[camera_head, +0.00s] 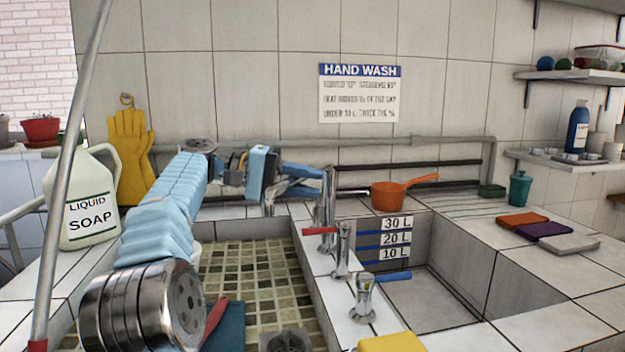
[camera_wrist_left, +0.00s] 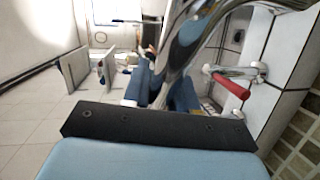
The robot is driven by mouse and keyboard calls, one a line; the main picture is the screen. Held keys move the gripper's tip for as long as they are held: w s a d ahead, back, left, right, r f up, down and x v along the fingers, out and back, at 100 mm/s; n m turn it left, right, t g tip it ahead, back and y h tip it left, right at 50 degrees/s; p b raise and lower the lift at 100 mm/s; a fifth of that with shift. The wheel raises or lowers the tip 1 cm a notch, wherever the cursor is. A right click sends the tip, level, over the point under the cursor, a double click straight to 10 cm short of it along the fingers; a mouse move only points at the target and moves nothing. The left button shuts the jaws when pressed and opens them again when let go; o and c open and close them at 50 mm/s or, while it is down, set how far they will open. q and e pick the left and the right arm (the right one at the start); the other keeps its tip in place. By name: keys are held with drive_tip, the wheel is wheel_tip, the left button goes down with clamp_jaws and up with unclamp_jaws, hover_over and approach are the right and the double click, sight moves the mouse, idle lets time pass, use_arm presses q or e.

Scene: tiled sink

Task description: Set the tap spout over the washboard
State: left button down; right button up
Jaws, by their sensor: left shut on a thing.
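The chrome tap (camera_head: 326,212) stands at the back of the wall between the two basins. Its spout is mostly hidden by my gripper in the head view, so its direction is hard to tell. My left gripper (camera_head: 308,180) reaches from the left over the tiled basin and is shut on the spout. In the left wrist view the curved chrome spout (camera_wrist_left: 188,55) lies just beyond the dark finger edge. I cannot clearly make out a washboard; a grooved surface (camera_head: 468,205) lies right of the orange pan. My right gripper is out of view.
An orange pan (camera_head: 388,196) stands at the back behind the right basin (camera_head: 435,300). Red (camera_head: 320,231) and blue (camera_head: 393,276) tap levers stand on the dividing wall. A soap jug (camera_head: 88,205) is at left. Cloths (camera_head: 522,219) lie at right.

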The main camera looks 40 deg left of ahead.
use_arm(q)
drive_tip(key=c, duration=1)
unclamp_jaws()
drive_tip(key=p+v, duration=0.1)
drive_tip(key=v, duration=0.6)
drive_tip(key=shift+s+a, duration=0.2)
